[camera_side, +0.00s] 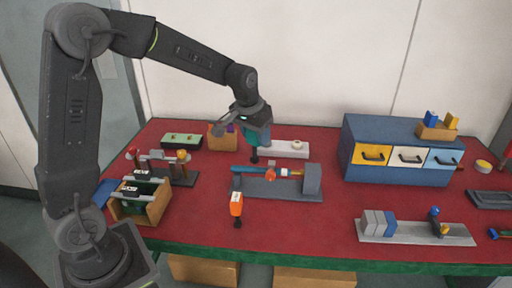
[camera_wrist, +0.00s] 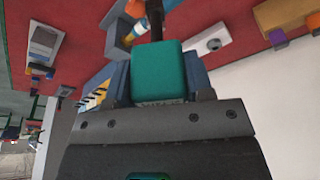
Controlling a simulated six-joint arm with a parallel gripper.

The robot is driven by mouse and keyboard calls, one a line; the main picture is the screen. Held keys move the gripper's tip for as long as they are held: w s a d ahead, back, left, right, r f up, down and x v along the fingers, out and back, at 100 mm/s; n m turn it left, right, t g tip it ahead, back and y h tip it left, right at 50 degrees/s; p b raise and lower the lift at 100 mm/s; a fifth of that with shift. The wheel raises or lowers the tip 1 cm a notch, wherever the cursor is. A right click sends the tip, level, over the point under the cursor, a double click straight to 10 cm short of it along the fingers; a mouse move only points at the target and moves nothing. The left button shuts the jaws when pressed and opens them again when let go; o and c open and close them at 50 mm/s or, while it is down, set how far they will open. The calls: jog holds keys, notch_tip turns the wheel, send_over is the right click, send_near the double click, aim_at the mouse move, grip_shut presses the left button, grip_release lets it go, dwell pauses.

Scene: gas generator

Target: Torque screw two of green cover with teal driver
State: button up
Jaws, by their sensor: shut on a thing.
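My gripper (camera_side: 257,124) is shut on the teal driver (camera_side: 263,138). The driver hangs with its dark shaft pointing down, above the table behind the grey fixture. In the wrist view the teal handle (camera_wrist: 157,72) sits between my fingers, its dark shaft reaching to the top edge. A green plate with small reddish spots, which looks like the green cover (camera_side: 182,139), lies at the back left, apart from the driver. Its screws are too small to tell apart.
A grey fixture (camera_side: 275,188) holding a blue and orange part stands mid-table. An orange driver (camera_side: 236,204) stands in front of it. A white block (camera_side: 284,148) lies behind. A blue drawer cabinet (camera_side: 395,135) is at right. The front middle of the red table is clear.

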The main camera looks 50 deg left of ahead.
jog(key=w+a+n+g+y, duration=0.1)
jog(key=a+n+g, duration=0.1)
jog(key=a+n, duration=1.05)
jog(key=w+a+n+g+y, duration=0.2)
jog(key=a+n, duration=0.3)
jog(key=a, duration=1.4)
jog(key=s+a+n+g+h, duration=0.1)
jog(key=s+a+n, duration=0.55)
jog(key=a, duration=0.25)
jog(key=shift+n, duration=0.3)
jog(key=shift+w+a+f, duration=0.1)
jog(key=shift+w+f, duration=0.05)
jog(key=shift+f, duration=1.25)
jog(key=shift+w+a+f, duration=0.1)
jog(key=shift+f, duration=1.3)
jog(key=shift+d+f, duration=0.1)
jog(key=shift+f, duration=1.9)
jog(key=shift+f, duration=0.8)
